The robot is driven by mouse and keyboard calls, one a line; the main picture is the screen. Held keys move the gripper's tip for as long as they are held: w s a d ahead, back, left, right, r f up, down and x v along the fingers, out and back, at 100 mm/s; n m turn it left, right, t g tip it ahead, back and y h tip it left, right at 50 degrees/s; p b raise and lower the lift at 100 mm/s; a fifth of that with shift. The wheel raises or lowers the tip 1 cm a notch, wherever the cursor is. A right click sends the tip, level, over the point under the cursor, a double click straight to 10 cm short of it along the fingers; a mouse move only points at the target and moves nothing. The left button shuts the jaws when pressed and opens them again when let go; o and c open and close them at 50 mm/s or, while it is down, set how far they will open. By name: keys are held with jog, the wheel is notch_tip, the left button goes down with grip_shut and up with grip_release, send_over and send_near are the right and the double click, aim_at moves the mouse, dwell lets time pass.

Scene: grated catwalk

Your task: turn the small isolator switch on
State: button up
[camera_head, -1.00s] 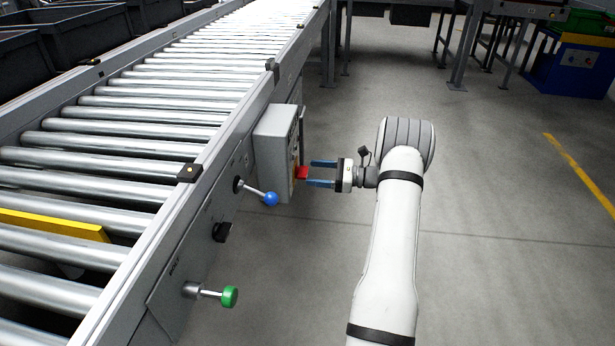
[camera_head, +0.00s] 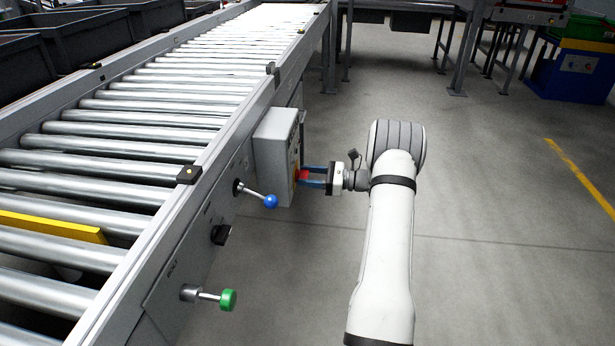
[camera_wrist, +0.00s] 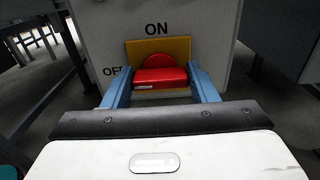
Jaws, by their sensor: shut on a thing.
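The isolator switch is a red knob (camera_wrist: 160,76) on a yellow plate (camera_wrist: 183,48), on the face of a grey box (camera_head: 272,150) fixed to the conveyor's side. In the wrist view "ON" is printed above the plate and "OFF" at its left, partly hidden by a finger. The knob's grip bar lies level across the picture. My gripper (camera_wrist: 158,88) has its blue fingers on either side of the bar, shut on it. In the head view the red knob (camera_head: 301,175) shows between the fingertips, and my gripper (camera_head: 312,176) reaches it from the right.
A blue-balled lever (camera_head: 270,201), a black knob (camera_head: 221,234) and a green-ended bolt (camera_head: 228,299) stick out of the conveyor side (camera_head: 170,285) nearer the camera. The floor (camera_head: 500,200) to the right is clear.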

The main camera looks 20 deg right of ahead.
jog(key=shift+d, duration=0.1)
jog(key=shift+c, duration=0.8)
jog(key=shift+a, duration=0.25)
jog(key=shift+d+r+p, duration=0.15)
jog(key=shift+p, duration=0.15)
